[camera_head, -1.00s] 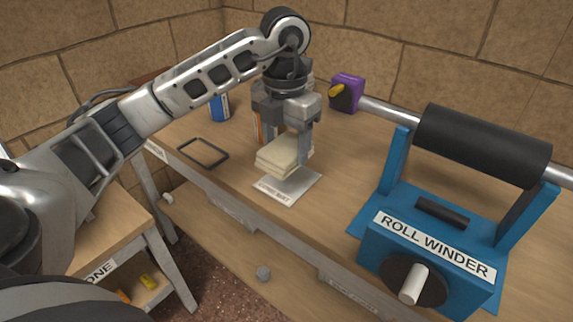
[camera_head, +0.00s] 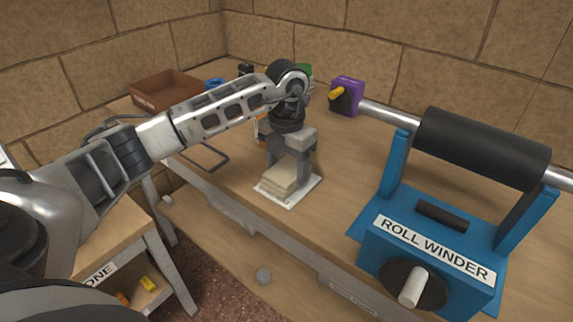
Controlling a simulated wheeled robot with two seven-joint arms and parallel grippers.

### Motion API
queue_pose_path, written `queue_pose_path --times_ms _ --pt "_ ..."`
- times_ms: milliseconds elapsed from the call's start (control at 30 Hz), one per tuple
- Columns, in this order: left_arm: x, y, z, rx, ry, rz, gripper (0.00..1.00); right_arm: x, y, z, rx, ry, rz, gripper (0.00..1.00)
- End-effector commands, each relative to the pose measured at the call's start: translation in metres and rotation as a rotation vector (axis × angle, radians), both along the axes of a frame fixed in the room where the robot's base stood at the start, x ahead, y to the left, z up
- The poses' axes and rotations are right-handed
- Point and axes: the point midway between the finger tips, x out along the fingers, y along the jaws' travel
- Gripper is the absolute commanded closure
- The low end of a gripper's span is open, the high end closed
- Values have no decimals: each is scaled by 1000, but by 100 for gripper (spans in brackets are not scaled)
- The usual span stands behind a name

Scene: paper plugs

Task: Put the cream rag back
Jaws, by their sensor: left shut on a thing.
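The cream rag (camera_head: 279,180) is a folded, layered cloth. It sits low at the white labelled mat (camera_head: 291,202) on the wooden bench, over its left and middle part; I cannot tell whether it bears fully on the mat. My left gripper (camera_head: 289,172) points down from above and is shut on the rag. Its fingers hide the rag's far side. The mat's label is mostly covered by the rag. My right gripper is not in view.
The blue roll winder (camera_head: 430,240) with its black roller stands to the right. A purple block (camera_head: 346,96) holds the shaft's far end. A black frame (camera_head: 207,157) lies left of the mat. A brown tray (camera_head: 165,92) is at the back left. Bare bench lies right of the mat.

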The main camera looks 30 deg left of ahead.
Motion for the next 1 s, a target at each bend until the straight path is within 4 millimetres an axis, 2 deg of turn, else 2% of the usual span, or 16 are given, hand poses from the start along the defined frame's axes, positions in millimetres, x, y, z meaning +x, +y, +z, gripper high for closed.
queue_pose_path --times_ms 67,100,133,167,433,567,1000 --pt "0 0 -4 0 0 0 60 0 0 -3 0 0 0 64" --pt "0 0 -2 0 0 0 28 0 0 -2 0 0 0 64" --pt "0 0 -2 0 0 0 20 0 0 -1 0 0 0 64" --pt "0 0 -2 0 0 0 17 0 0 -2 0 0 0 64" --pt "0 0 -1 0 0 1 17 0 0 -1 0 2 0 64" --pt "1 0 9 0 -3 0 17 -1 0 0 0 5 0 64" --pt "1 0 97 0 -4 0 17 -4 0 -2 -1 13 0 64"
